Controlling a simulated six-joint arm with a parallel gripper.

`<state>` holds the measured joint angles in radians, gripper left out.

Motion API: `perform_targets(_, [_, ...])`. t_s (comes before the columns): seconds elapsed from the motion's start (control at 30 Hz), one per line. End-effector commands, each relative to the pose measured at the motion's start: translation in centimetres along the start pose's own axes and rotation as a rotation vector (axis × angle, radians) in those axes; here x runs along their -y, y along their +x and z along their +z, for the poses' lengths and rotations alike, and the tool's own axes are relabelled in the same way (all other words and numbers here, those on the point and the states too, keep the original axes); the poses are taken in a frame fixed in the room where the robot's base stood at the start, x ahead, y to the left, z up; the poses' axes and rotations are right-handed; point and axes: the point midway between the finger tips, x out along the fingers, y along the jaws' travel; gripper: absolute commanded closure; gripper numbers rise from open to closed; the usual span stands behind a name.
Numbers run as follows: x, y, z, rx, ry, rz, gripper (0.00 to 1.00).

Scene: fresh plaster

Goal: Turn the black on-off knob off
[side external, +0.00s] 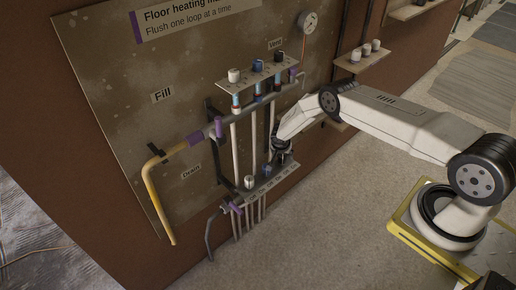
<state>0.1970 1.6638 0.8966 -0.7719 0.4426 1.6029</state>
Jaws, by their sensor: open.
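A manifold with two rows of knobs is fixed to the brown wall board. The upper row has a white knob (234,75), a dark blue knob (257,66) and a black knob (281,56) at its right end. The lower row shows a white knob (249,182) and a blue knob (267,171). My gripper (281,158) is open and points down at the right end of the lower row. It hides whatever is at that spot, and I cannot tell whether it touches a knob there. The on-off lettering is not readable.
A yellow hose (154,194) hangs at the left below the Fill label (162,95). Purple-handled valves (219,127) sit on the pipes. A pressure gauge (309,21) is at the top. A shelf (362,60) with several pale knobs is at the right. The floor in front is clear.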

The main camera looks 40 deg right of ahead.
Motion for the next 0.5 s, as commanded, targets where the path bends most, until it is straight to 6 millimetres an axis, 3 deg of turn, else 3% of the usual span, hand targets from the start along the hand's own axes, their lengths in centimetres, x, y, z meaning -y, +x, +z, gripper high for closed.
perform_targets(0.5, [0.1,-4.5,0.0,0.000,-0.001,-0.002,0.10])
